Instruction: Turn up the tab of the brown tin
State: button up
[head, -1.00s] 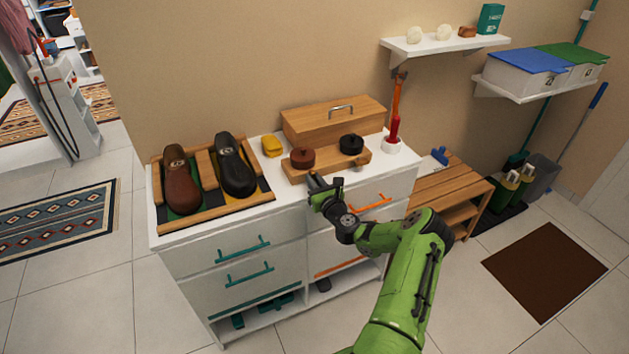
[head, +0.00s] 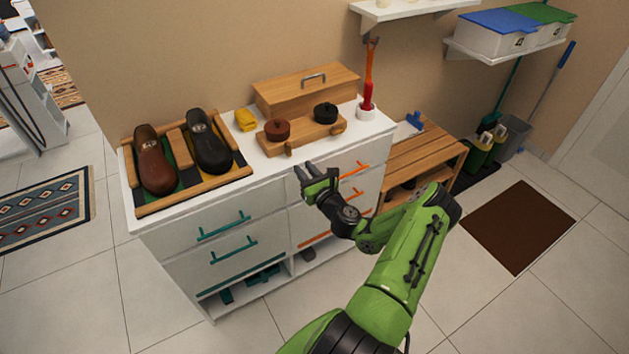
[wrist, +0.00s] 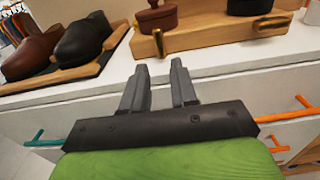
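The brown tin (head: 277,129) is a round, lidded tin on the left of a low wooden stand (head: 304,138) on the white cabinet. In the wrist view the tin (wrist: 157,18) is cut off by the top edge. A small brass tab (wrist: 159,44) on the stand's front below it points roughly up and down; this tab (head: 288,148) is tiny in the head view. My gripper (head: 306,170) is in front of the cabinet's top edge, short of the stand. In the wrist view its two fingers (wrist: 159,70) are apart with nothing between them.
A black tin (head: 325,113) sits right on the stand, with another brass tab (wrist: 272,23) lying about level below it. A shoe tray (head: 190,201) is left, with a yellow sponge-like item (head: 246,119) beside it. Orange drawer handles (head: 354,172) jut out near my gripper.

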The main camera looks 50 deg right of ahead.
jog(key=v, duration=0.6)
jog(key=shift+s, duration=0.35)
jog(key=shift+a, duration=0.15)
jog(key=w+a+r+n+g+y, duration=0.1)
jog(key=a+r+n+g+y, duration=0.2)
jog(key=a+n, duration=0.5)
jog(key=w+a+r+n+g+y, duration=0.25)
jog(key=a+n+y, duration=0.25)
jog(key=a+n, duration=0.3)
jog(key=w+a+r+n+g+y, duration=0.1)
jog(key=a+r+n+g+y, duration=0.2)
jog(key=a+n, duration=0.5)
jog(key=s+a+r+n+g+h, duration=0.1)
jog(key=s+a+r+n+h, duration=0.2)
jog(key=s+r+n, duration=0.4)
jog(key=s+a+r+n+g+h, duration=0.2)
jog(key=s+r+n, duration=0.5)
jog(key=s, duration=0.8)
jog(key=shift+s+a+r+n+h, duration=0.3)
jog(key=shift+a+n+h, duration=0.2)
jog(key=shift+a+n, duration=0.3)
